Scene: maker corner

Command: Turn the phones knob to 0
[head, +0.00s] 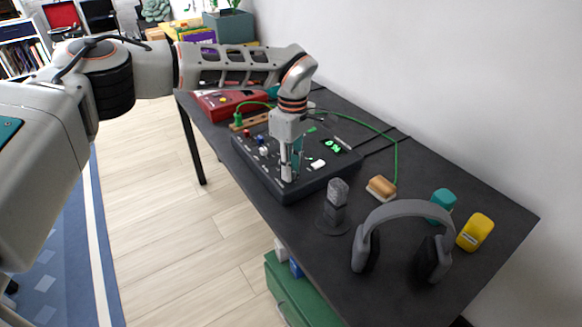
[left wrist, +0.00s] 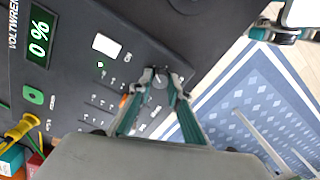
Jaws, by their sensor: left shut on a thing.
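A dark audio mixer (head: 265,185) lies on the black table, with knobs, a white button and a lit display. My left gripper (head: 291,177) points down at the mixer's near right part. In the left wrist view its fingertips (left wrist: 164,80) are shut on a small grey knob (left wrist: 160,79) with a light pointer mark. The lettering beside this knob is too small or hidden to read. An orange knob sits just beside one finger, partly covered.
A microphone (head: 337,195) on a round base and grey headphones (head: 405,209) stand right of the mixer. A brown-topped block (head: 381,188), a teal object (head: 443,201) and a yellow object (head: 475,231) lie beyond. A red device (head: 230,104) sits at the table's far end. A green cable crosses behind.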

